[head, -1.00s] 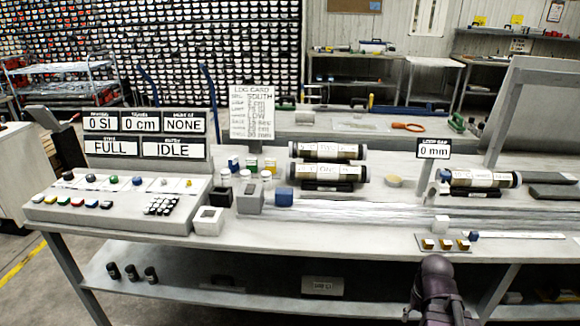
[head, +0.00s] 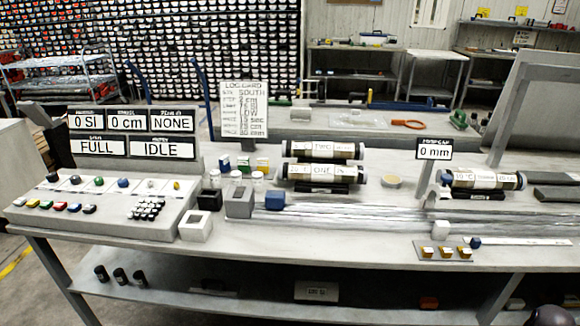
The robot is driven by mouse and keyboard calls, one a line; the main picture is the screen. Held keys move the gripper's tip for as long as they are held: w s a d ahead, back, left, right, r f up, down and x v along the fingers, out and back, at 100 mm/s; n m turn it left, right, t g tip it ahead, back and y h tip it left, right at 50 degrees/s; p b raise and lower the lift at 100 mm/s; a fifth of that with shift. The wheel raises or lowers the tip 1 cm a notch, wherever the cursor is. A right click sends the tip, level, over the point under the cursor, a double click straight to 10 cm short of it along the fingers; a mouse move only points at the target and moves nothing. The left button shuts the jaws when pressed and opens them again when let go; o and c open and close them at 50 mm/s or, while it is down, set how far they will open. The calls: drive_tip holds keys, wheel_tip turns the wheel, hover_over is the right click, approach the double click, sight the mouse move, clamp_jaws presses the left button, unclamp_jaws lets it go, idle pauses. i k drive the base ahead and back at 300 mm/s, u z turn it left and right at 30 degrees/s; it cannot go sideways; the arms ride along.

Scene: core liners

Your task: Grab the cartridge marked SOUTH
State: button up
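No label reading SOUTH is legible on any cartridge; the word shows only on the log card (head: 243,108) standing at the back of the bench. Several small black cylinders (head: 120,276) stand on the lower shelf, with no readable marks. My gripper is not in view; only a dark rounded part of my arm shows at the bottom right corner.
A button console (head: 100,205) with display signs (head: 133,147) takes up the bench's left end. Open boxes (head: 195,227) and a grey block (head: 239,203) stand beside it. A small tray (head: 444,252) with yellowish blocks lies near the front right. The front middle strip is clear.

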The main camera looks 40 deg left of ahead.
sight(263, 164)
drive_tip(key=z, duration=1)
drive_tip(key=k, duration=1.25)
drive_tip(key=z, duration=1.25)
drive_tip(key=k, duration=0.15)
drive_tip(key=u, duration=3.05)
